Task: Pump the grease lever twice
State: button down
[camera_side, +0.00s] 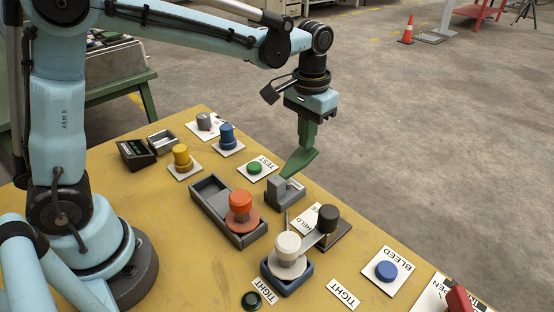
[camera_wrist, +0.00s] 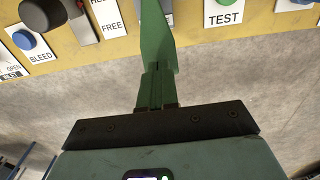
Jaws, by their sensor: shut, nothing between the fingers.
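My gripper (camera_side: 290,174) has green fingers, shut and empty, pointing down with the tips tilted to the left. The tips are just above or against a small grey block-shaped fitting (camera_side: 285,194) near the far edge of the yellow bench; I cannot tell whether they touch. No part is clearly labelled as the grease lever; this fitting may be it. In the wrist view my gripper (camera_wrist: 156,45) hides most of the fitting. A black-knobbed part (camera_side: 328,217) stands beside a HELD label, with a grey arm by a white-topped spool (camera_side: 288,246) in a blue holder.
A green TEST button (camera_side: 255,167) lies beyond the fitting, and a blue BLEED button (camera_side: 386,270) at the right. An orange-topped spool (camera_side: 240,204) stands in a grey tray (camera_side: 209,188). Yellow (camera_side: 181,157) and blue (camera_side: 227,136) knobs stand farther back.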

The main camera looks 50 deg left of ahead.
jog(key=shift+f, duration=2.6)
jog(key=shift+r, duration=4)
jog(key=shift+r, duration=1.95)
send_over(305, 154)
jog(key=shift+w+a+f, duration=0.1)
jog(key=shift+w+f, duration=0.05)
jog(key=shift+f, duration=1.45)
jog(key=shift+w+a+f, duration=0.1)
jog(key=shift+w+f, duration=0.05)
jog(key=shift+f, duration=1.4)
jog(key=shift+f, duration=0.1)
jog(key=shift+f, duration=2.75)
jog(key=shift+r, duration=4.05)
